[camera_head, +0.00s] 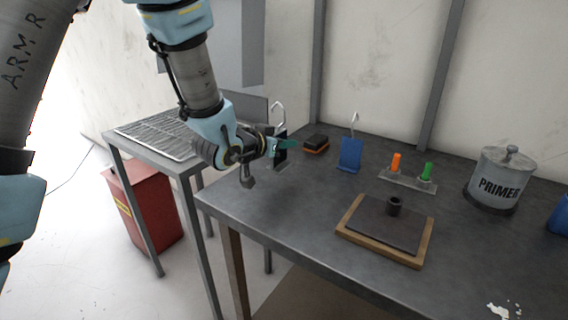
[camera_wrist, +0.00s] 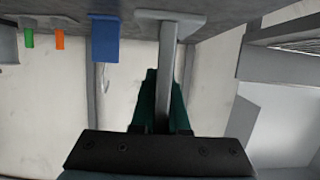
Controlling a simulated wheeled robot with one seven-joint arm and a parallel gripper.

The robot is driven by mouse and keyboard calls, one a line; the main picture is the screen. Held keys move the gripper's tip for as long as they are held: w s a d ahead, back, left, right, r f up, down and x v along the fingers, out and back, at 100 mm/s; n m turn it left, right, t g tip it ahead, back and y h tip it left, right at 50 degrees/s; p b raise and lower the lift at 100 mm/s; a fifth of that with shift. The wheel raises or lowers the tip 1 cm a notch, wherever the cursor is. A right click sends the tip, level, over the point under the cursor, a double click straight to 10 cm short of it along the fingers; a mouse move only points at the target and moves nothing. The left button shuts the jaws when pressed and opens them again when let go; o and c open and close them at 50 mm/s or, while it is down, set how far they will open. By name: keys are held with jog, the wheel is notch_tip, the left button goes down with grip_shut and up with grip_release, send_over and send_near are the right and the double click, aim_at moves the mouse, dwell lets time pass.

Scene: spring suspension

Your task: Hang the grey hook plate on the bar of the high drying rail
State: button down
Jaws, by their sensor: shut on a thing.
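The grey hook plate (camera_head: 281,156) stands upright near the left end of the workbench, with its pale wire hook (camera_head: 279,107) sticking up. My gripper (camera_head: 287,144) comes in from the left, its teal fingers shut on the plate. In the wrist view, which shows the bench at the top, the plate (camera_wrist: 170,55) is edge-on between my teal fingers (camera_wrist: 162,105). Its flat foot (camera_wrist: 170,16) appears to be at the bench top; I cannot tell if it touches. My fingers cover its far part. I cannot make out the high drying rail's bar in either view.
A blue hook plate (camera_head: 350,155) stands to the right, with a dark and orange block (camera_head: 316,143) between. Orange (camera_head: 395,163) and green (camera_head: 427,172) pegs, a wood-framed board (camera_head: 385,225) and a primer can (camera_head: 501,180) lie further right. A ribbed rack (camera_head: 158,133) and red bin (camera_head: 148,205) are left.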

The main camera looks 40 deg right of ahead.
aim_at(283, 161)
jog(key=shift+f+p, duration=0.4)
jog(key=shift+f, duration=2.1)
jog(key=shift+f, duration=0.15)
jog(key=c, duration=0.9)
grip_release()
